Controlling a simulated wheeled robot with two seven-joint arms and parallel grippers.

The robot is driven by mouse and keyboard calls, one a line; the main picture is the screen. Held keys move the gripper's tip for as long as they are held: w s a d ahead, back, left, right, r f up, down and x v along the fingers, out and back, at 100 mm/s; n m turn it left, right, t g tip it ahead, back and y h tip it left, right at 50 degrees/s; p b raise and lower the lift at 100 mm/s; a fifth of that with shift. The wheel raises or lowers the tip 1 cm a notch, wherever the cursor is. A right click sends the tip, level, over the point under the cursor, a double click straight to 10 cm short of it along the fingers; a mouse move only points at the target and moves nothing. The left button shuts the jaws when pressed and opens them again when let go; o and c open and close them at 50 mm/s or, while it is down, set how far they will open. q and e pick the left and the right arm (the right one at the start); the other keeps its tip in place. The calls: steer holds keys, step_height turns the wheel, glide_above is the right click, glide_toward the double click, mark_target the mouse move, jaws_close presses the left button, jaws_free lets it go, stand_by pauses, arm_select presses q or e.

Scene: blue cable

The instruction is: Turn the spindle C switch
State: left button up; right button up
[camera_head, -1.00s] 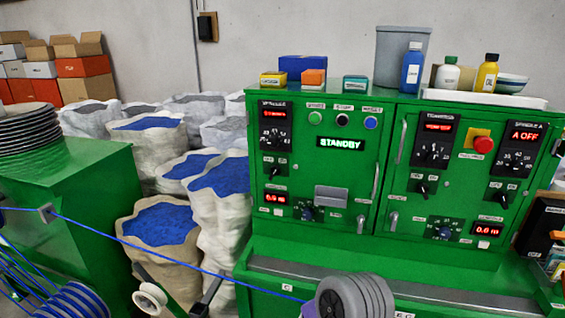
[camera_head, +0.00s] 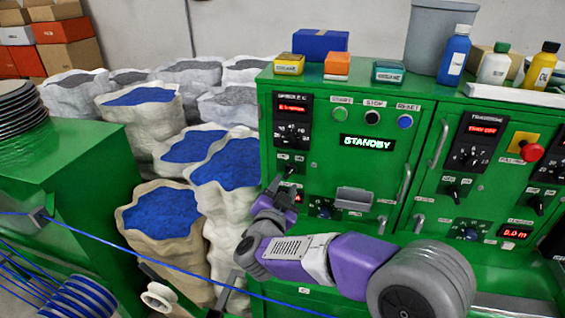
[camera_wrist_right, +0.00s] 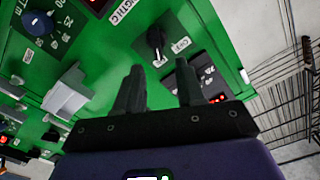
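The spindle C switch (camera_head: 290,170) is a small black knob on the left door of the green cabinet, below the spindle C dial panel (camera_head: 292,120). In the right wrist view the switch (camera_wrist_right: 156,40) lies just beyond the fingertips, roughly in line with the gap between them. My right gripper (camera_head: 280,186) is raised at the switch, and its fingers (camera_wrist_right: 160,75) are apart with nothing between them. It looks close to the switch but not around it; the exact distance is unclear. A finger partly covers the dial panel in the wrist view. My left gripper is out of view.
The cabinet door has a protruding grey box (camera_head: 353,198) and a long handle (camera_head: 403,184) right of the switch. A blue cable (camera_head: 150,257) runs across the lower left. Sacks of blue granules (camera_head: 160,210) stand left of the cabinet. Bottles and boxes sit on top.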

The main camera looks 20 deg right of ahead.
mark_target(291, 171)
steer(key=x, duration=0.6)
steer(key=shift+w+d, duration=0.1)
steer(key=shift+d, duration=0.2)
steer(key=shift+c, duration=0.3)
jaws_close()
